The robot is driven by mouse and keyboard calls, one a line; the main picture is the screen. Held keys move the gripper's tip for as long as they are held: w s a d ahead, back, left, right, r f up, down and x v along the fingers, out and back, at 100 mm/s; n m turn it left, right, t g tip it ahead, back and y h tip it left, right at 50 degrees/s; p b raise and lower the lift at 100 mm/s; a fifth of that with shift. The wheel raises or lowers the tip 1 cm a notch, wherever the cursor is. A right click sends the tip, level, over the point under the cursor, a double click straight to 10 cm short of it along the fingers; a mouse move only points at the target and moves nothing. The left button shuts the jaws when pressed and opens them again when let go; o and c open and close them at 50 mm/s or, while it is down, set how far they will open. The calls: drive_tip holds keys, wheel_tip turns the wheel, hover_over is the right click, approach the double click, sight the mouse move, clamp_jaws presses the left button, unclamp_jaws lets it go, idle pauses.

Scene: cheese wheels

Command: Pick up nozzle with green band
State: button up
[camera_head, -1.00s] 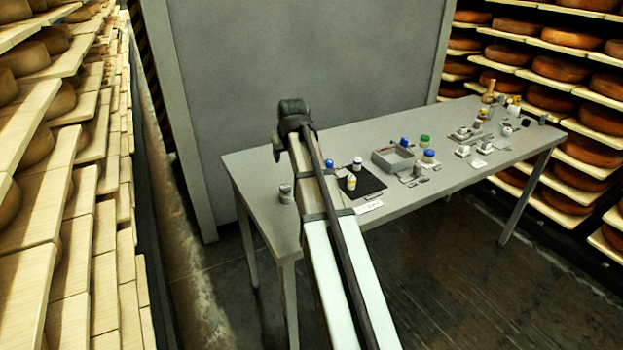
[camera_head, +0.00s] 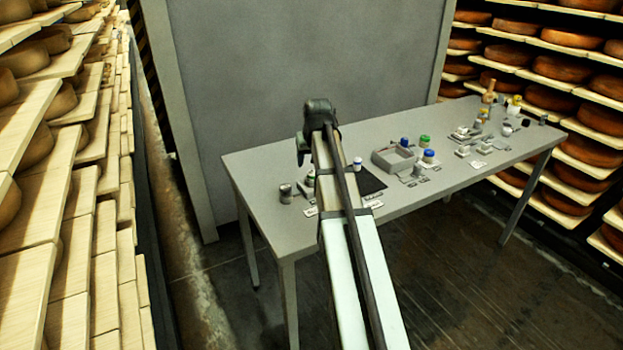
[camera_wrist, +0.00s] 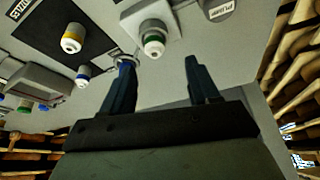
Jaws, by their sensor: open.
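A nozzle with a yellow band (camera_wrist: 72,40) and one with a blue band (camera_wrist: 83,76) stand to the left. In the head view my arm mostly hides the gripper; the green-banded nozzle (camera_head: 310,178) is partly visible beside it.
A black mat (camera_wrist: 38,28) lies under or beside the other nozzles. A grey canister (camera_head: 286,192) stands near the table's left end. A grey tray (camera_head: 393,160) stands mid-table.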

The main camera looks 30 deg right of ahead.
sight(311, 171)
drive_tip(key=shift+d+x, duration=0.2)
drive_tip(key=shift+x, duration=1.35)
drive_tip(key=shift+d+x, duration=0.2)
drive_tip(key=shift+x, duration=1.4)
clamp_jaws()
drive_tip(key=shift+r, duration=0.1)
drive_tip(key=shift+r, duration=0.1)
